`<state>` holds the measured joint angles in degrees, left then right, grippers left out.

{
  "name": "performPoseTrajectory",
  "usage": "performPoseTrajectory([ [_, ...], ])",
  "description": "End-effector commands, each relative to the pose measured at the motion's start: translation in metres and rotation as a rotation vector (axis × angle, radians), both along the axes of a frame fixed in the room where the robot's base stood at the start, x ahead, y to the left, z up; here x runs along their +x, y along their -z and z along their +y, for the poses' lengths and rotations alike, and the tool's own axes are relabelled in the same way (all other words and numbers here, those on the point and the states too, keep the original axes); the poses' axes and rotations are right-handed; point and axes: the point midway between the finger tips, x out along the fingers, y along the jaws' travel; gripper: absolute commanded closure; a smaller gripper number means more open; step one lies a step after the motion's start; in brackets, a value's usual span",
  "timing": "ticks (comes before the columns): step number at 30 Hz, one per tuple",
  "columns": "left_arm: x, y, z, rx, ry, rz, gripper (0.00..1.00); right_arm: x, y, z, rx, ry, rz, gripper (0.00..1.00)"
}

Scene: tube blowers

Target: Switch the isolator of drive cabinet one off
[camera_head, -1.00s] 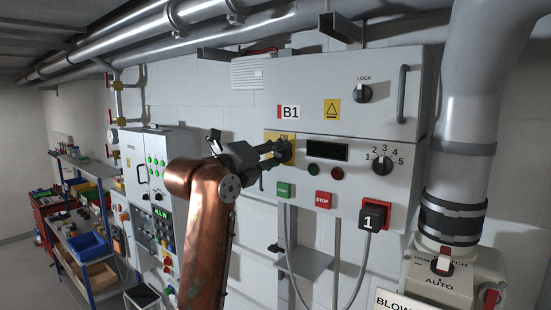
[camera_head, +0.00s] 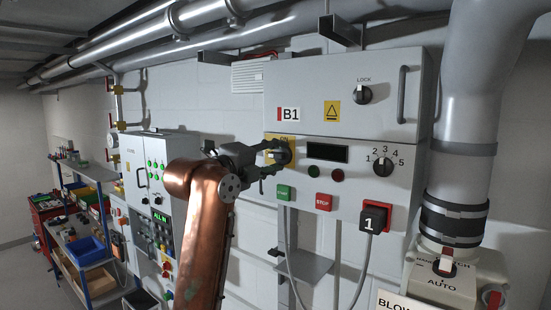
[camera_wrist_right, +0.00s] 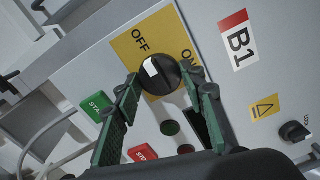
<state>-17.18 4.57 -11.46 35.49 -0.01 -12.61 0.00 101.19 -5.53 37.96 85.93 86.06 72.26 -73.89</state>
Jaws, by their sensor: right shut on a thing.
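The drive cabinet (camera_head: 345,70) is a grey wall box marked B1. Its isolator is a black round knob (camera_wrist_right: 160,75) with a white pointer, on a yellow plate (camera_wrist_right: 128,50) lettered OFF and ON. In the wrist view the pointer lies on the OFF side of the knob. My right gripper (camera_wrist_right: 164,88) is shut on the knob, with its green fingers on either side. In the head view the right gripper (camera_head: 276,158) partly hides the knob and the yellow plate. My left gripper is not in view.
Below the plate are a green start button (camera_head: 284,193) and a red STOP button (camera_head: 324,202). A LOCK knob (camera_head: 362,94) and a numbered dial (camera_head: 383,167) are to the right. Another cabinet (camera_head: 155,165) stands left.

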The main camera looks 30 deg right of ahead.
Motion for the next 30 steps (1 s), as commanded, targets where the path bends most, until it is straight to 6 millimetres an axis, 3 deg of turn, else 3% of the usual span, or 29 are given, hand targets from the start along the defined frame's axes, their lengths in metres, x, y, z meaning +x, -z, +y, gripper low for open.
performPoseTrajectory([
  [5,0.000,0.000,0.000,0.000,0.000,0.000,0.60,0.000,0.000,0.000,-0.001,-0.001,0.003,0.87],
  [6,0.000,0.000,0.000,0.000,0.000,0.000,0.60,0.000,0.000,0.000,-0.001,-0.001,0.003,0.61],
  [13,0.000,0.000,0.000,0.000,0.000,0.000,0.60,0.000,0.000,0.000,0.000,0.000,0.001,0.45],
  [23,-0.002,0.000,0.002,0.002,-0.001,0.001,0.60,-0.001,0.000,0.003,0.000,-0.001,0.000,0.45],
  [30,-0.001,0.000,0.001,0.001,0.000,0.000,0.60,-0.013,0.000,0.037,-0.002,-0.005,-0.001,0.45],
])
